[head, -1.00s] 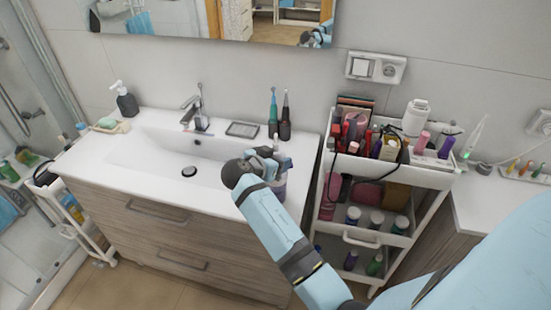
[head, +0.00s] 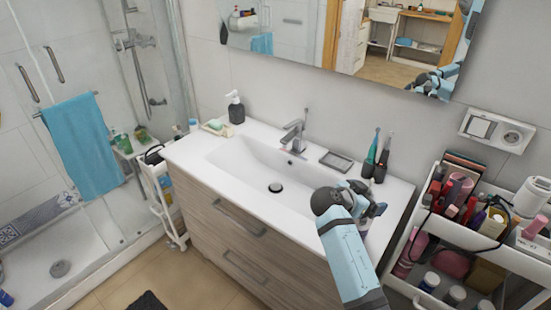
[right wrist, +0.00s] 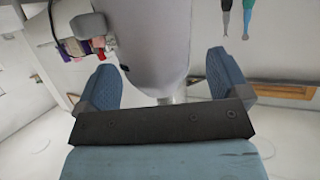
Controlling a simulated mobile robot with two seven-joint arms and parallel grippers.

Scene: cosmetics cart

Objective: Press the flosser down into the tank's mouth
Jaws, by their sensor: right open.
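My right gripper (head: 376,207) is over the front right part of the white sink counter. In the right wrist view its two blue fingers (right wrist: 165,82) are apart. A large pale grey rounded body (right wrist: 155,40) stands between and beyond them, with a narrower shiny part at its lower end. It appears to be the flosser with its tank, but I cannot tell the two apart or see how they meet. In the head view my gripper and arm hide most of it. My left gripper is not in view.
A teal toothbrush (head: 371,150) and a dark one (head: 384,157) stand behind my gripper, beside a grey soap dish (head: 336,161). The basin (head: 250,165) and tap (head: 293,137) are to the left. A crowded white cart (head: 505,257) is close on the right.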

